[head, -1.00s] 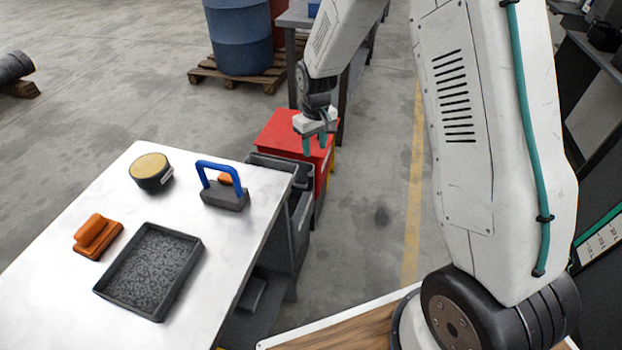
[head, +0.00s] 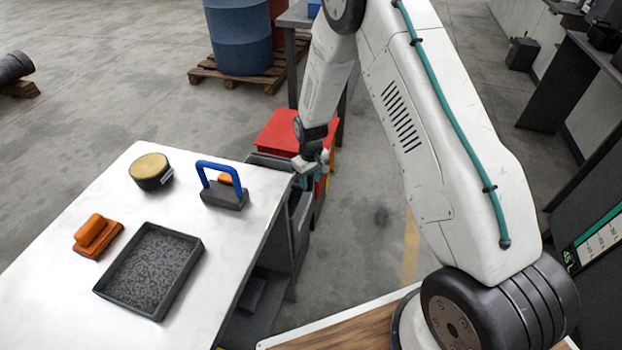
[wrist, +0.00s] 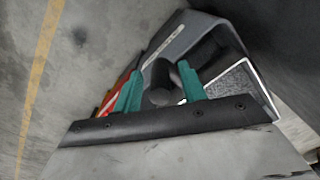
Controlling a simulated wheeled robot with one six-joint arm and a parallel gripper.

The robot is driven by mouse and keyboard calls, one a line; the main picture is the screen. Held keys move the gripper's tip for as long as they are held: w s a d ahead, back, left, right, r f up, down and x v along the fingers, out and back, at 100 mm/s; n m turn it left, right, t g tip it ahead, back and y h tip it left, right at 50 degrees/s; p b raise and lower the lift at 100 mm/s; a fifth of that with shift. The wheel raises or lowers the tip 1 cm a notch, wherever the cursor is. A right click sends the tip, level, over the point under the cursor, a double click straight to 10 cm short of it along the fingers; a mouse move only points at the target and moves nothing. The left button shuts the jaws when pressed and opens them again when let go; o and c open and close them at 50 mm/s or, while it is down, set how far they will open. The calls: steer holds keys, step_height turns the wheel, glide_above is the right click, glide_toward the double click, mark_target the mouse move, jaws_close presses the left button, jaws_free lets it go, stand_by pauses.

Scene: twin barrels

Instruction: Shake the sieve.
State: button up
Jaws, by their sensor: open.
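I cannot tell for certain which thing is the sieve. A round dark tub with a tan top (head: 151,169) stands at the back of the white table. A black tray (head: 192,263) with speckled grey grains lies nearer the front. My gripper (head: 309,170) is over the dark grey bins at the table's right edge, clear of the tub and tray. In the wrist view my open gripper (wrist: 158,71) has its teal fingers apart, with a dark rounded bar (wrist: 159,88) showing between them. Behind it is a grey box (wrist: 178,38) with a speckled panel. Contact cannot be told.
A grey block with a blue handle (head: 222,191) and an orange block (head: 96,236) also stand on the white table (head: 50,290). A red box (head: 277,130) is behind the bins. Blue barrel (head: 238,38) stands on a pallet. The floor right of the bins is clear.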

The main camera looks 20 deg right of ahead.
jaws_close()
steer(key=w+d, duration=0.3)
steer(key=w, duration=0.2)
steer(key=shift+d, duration=0.35)
steer(key=shift+w, duration=0.15)
jaws_free()
steer(key=shift+d, duration=0.15)
step_height(320, 180, up, 8)
